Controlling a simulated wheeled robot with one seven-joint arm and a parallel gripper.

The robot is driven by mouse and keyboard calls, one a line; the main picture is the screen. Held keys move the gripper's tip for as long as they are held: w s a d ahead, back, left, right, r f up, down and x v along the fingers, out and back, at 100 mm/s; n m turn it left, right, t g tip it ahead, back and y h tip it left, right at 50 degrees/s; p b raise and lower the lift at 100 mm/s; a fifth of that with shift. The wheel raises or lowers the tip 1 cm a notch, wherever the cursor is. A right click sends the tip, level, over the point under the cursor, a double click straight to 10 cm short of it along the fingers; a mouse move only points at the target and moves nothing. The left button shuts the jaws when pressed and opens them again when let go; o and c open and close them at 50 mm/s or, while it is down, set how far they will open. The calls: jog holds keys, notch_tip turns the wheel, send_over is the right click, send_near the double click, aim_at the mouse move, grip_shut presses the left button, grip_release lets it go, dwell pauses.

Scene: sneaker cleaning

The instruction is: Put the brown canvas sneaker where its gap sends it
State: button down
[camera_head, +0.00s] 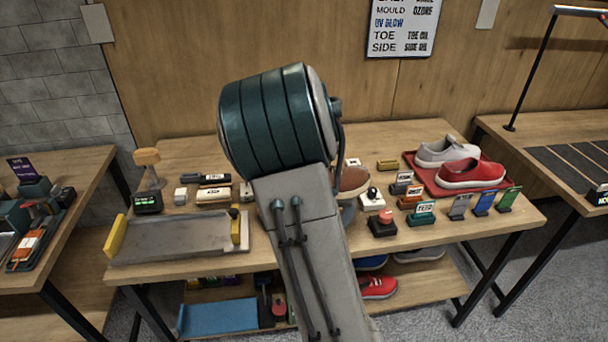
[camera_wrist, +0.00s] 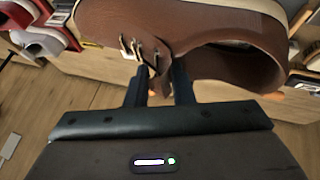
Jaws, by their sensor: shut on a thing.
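The brown sneaker (camera_wrist: 105,22) fills the top of the wrist view, with a pale sole edge along its upper side and its opening towards the right. My gripper (camera_wrist: 164,76) is shut on it, with the two dark fingers at the brown upper near the metal lace hooks. In the head view only a small brown part of the sneaker (camera_head: 353,179) shows beside my arm, above the table. My gripper is hidden behind my arm there. No gap in the sneaker can be made out.
The table (camera_head: 385,240) holds a grey tray (camera_head: 175,238) at left, small labelled stands including a teal one (camera_head: 421,213), and a red mat (camera_head: 508,181) with grey and red shoes. A wall sign (camera_head: 402,26) lists words such as MOULD, OZONE, TOE OIL. A right-hand table (camera_head: 520,150) has dark strips.

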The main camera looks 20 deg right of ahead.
jog(key=w+f, duration=0.1)
jog(key=w+a+f+p, duration=0.1)
jog(key=w, duration=0.1)
jog(key=w+a+f, duration=0.1)
jog(key=w, duration=0.1)
jog(key=shift+w+a+f, duration=0.15)
jog(key=shift+a+f, duration=0.05)
jog(key=shift+a, duration=0.05)
jog(key=shift+f+p, duration=0.75)
jog(key=shift+f, duration=1.35)
jog(key=shift+w+f, duration=0.1)
jog(key=shift+f, duration=0.1)
jog(key=c, duration=1.3)
grip_release()
jog(key=shift+o, duration=0.2)
jog(key=shift+r, duration=0.1)
